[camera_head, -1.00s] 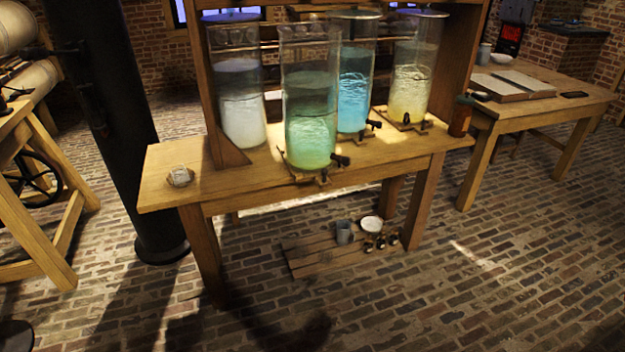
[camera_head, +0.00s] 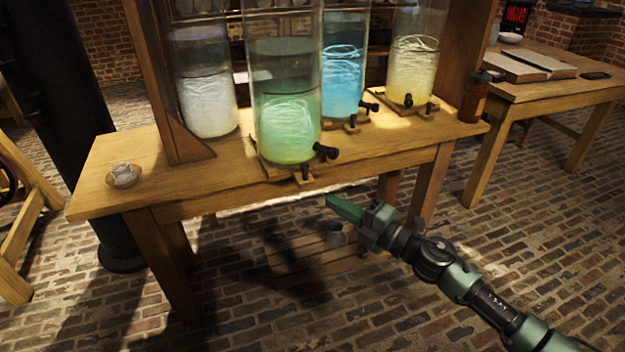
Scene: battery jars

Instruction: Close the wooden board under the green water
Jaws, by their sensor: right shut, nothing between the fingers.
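The jar of green water (camera_head: 286,112) stands upright at the front edge of the wooden table, with a dark tap (camera_head: 325,152) at its lower right. The wooden board (camera_head: 283,170) lies under this jar, and a small knob (camera_head: 305,172) sticks out at its front. My right gripper (camera_head: 332,202) is in front of the table, below and to the right of the knob and apart from it. Its green fingers are shut with nothing between them. My left gripper is not in view.
Jars of white (camera_head: 207,100), blue (camera_head: 343,80) and yellow water (camera_head: 412,70) stand on the same table (camera_head: 180,202). A small glass dish (camera_head: 123,174) sits at its left end.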

